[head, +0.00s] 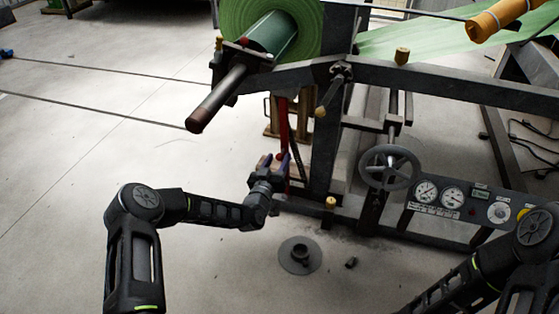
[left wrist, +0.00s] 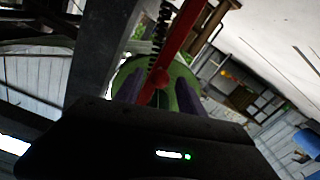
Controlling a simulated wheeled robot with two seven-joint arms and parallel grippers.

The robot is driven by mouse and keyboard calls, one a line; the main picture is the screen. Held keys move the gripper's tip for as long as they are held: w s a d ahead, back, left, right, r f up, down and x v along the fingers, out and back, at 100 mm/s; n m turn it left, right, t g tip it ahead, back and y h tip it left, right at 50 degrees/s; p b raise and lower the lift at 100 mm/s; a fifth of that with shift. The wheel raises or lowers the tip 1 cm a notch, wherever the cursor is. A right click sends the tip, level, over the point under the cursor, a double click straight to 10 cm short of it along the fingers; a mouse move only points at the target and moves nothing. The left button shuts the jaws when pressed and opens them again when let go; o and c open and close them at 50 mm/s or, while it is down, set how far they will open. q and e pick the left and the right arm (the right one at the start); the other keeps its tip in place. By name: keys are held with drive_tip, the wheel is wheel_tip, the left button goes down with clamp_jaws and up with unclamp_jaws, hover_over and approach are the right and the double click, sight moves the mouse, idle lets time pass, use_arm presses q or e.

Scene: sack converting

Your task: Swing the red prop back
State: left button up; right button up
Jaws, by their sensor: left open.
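The red prop (head: 284,124) is a thin bar standing roughly upright beside the dark machine frame, below the green roll. My left gripper (head: 274,162) is at the prop's lower part with its fingers pointing towards the frame. In the left wrist view the red prop (left wrist: 178,38) runs slanted down to between the two purple fingers of the left gripper (left wrist: 158,94). The fingers are apart, one on each side of the prop; whether either touches it I cannot tell. My right gripper is out of view; only its arm shows at the lower right.
A green roll (head: 235,15) on a shaft with a protruding bar (head: 215,100) hangs above. A handwheel (head: 389,167) and a gauge panel (head: 465,200) stand to the right. A round disc (head: 300,257) lies on the floor.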

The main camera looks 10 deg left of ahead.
use_arm(q)
drive_tip(key=shift+w, duration=1)
drive_tip(key=shift+c, duration=0.4)
clamp_jaws()
